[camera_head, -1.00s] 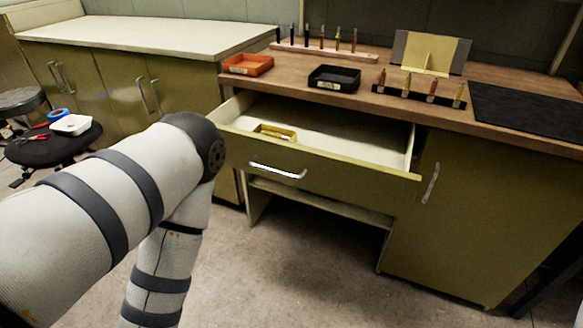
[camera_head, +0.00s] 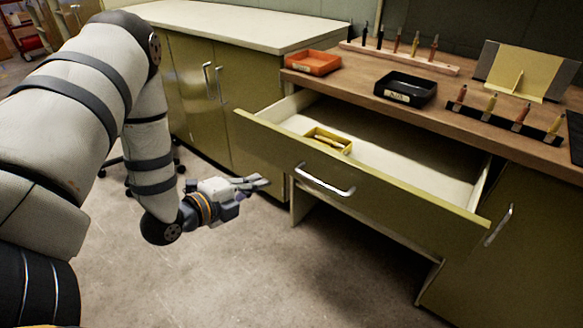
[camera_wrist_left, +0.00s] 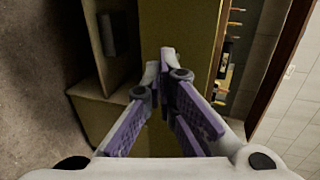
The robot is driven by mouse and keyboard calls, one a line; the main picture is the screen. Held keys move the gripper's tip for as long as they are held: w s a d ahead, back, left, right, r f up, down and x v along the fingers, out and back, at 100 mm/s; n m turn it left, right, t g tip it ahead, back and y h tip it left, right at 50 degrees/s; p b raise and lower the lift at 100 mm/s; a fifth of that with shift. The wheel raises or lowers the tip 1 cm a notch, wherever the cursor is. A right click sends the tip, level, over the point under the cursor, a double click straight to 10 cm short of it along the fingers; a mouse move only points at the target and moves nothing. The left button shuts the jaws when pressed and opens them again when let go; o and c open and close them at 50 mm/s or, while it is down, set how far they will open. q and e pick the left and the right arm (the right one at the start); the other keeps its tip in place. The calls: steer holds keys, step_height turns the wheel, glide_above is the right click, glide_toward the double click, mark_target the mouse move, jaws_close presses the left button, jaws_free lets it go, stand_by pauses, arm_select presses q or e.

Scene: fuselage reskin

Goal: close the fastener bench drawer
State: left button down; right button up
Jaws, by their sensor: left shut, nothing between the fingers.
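The fastener bench drawer (camera_head: 400,203) is pulled well out of the wooden-topped bench in the head view. Its front is olive with a silver bar handle (camera_head: 325,183), and its pale inside shows. A small yellow tray (camera_head: 345,149) with something in it sits in the drawer's left part. My left gripper (camera_head: 264,183) is shut and empty, left of the handle and apart from it in the picture. The gripper's fingertips (camera_wrist_left: 167,62) also show together in the left wrist view, against olive surfaces. My right gripper is not in view.
The bench top (camera_head: 362,92) bears an orange tray (camera_head: 312,62), a black tray (camera_head: 405,88) and racks of fasteners. A cabinet with a pale top (camera_head: 235,25) stands at the left. Bare floor (camera_head: 270,270) lies before the drawer.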

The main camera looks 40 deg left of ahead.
mark_target(295, 165)
arm_select(q)
steer(key=x, duration=0.5)
steer(key=b+x, duration=0.1)
steer(key=x, duration=0.4)
steer(key=shift+r, duration=0.2)
steer(key=shift+w, duration=0.55)
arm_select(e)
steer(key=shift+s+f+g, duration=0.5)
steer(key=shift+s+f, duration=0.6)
arm_select(q)
steer(key=shift+w+b, duration=0.15)
steer(key=shift+b, duration=0.15)
